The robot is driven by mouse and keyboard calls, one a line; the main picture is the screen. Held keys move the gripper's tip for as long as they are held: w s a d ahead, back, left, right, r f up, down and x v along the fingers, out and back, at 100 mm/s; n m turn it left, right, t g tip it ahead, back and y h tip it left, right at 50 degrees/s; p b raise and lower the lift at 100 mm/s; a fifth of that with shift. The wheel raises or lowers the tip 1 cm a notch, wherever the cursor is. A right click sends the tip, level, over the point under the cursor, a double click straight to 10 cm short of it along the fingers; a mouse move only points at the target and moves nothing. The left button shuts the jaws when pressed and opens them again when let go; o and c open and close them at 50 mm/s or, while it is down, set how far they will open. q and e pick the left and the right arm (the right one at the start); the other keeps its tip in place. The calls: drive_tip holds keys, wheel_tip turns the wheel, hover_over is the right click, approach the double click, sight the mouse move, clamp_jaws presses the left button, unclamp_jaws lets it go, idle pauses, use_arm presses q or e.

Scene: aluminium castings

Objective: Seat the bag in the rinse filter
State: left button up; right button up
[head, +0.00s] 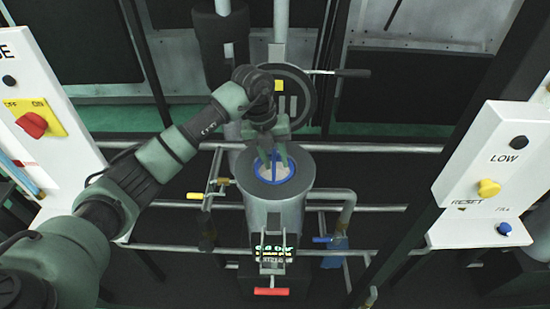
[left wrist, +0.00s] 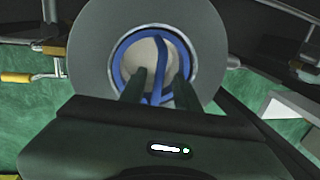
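The rinse filter is an upright grey cylindrical housing (head: 262,213) in the middle of the head view, its top open. The bag (head: 287,176) sits in its mouth, with a blue rim, a pale inside and a blue strap handle across it. The bag also shows in the left wrist view (left wrist: 118,62), its rim inside the grey flange (left wrist: 88,60). My left gripper (head: 273,160) points down over the mouth. Its fingers stand apart on either side of the strap, with gaps visible. How deep the bag sits is hard to tell. My right gripper is not in view.
A round lid (head: 307,97) with a dark lever stands swung up behind the housing. White control panels stand at left (head: 55,125) and right (head: 495,165). Metal rails and pipes with yellow, blue and red (head: 271,291) handles surround the housing.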

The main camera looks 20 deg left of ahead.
use_arm(q)
drive_tip(key=shift+r, duration=0.1)
drive_tip(key=shift+a+r, duration=0.1)
drive_tip(key=shift+r, duration=0.1)
drive_tip(key=b+v, duration=0.4)
drive_tip(key=v, duration=0.7)
drive_tip(key=shift+r, duration=0.25)
